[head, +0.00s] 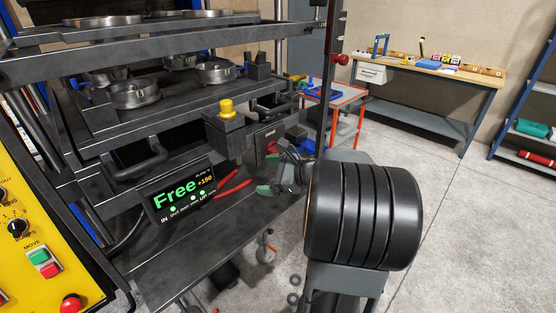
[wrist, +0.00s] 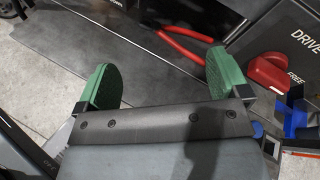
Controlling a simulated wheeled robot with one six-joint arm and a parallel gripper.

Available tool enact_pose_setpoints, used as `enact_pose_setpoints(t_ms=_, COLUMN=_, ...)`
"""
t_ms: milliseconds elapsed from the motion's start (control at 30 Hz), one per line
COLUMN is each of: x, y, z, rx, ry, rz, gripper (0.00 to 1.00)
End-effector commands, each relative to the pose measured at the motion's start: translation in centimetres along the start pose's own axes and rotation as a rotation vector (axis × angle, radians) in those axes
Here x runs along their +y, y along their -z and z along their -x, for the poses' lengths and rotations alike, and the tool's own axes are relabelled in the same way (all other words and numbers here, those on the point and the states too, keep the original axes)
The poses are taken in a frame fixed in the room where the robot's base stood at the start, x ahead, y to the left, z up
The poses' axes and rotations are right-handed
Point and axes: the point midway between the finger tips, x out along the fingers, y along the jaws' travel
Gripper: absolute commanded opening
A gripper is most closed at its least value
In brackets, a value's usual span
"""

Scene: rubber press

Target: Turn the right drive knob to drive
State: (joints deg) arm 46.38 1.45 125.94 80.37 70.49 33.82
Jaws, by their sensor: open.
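The right drive knob (wrist: 268,73) is red with a pale mark on its lower edge. It sits on a dark panel between the words DRIVE, above, and FREE, below right. My gripper (wrist: 163,76) is open and empty, with green pads far apart. Its right pad is just left of the knob in the wrist view and appears apart from it. In the head view my gripper (head: 276,178) is in front of the panel. A display (head: 182,192) reads "Free +150".
A red-handled tool (head: 235,187) lies on the dark shelf (head: 205,240) beside my gripper; its handles (wrist: 185,42) also show in the wrist view. A yellow knob (head: 226,109) stands above the panel. A blue part (wrist: 296,118) is below the red knob. Open floor lies right.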

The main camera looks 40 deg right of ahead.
Motion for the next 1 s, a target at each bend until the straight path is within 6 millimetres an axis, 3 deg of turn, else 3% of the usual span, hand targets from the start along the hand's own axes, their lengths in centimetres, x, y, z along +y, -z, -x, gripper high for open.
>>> enact_pose_setpoints(t_ms=33, x=-1.9, y=2.7, z=1.0, rx=-0.041, ry=0.099, rz=-0.110, gripper=0.94)
enact_pose_setpoints(t_ms=100, x=-4.3, y=4.6, z=2.7, rx=-0.103, ry=0.215, rz=-0.226, gripper=0.94)
enact_pose_setpoints(t_ms=233, x=-7.2, y=7.2, z=5.5, rx=-0.191, ry=0.368, rz=-0.365, gripper=0.94)
enact_pose_setpoints(t_ms=367, x=-8.7, y=8.4, z=6.6, rx=-0.237, ry=0.443, rz=-0.425, gripper=0.94)
enact_pose_setpoints(t_ms=467, x=-9.6, y=8.4, z=6.0, rx=-0.250, ry=0.459, rz=-0.439, gripper=0.94)
enact_pose_setpoints(t_ms=1000, x=-14.1, y=7.0, z=-2.4, rx=-0.247, ry=0.458, rz=-0.436, gripper=0.94)
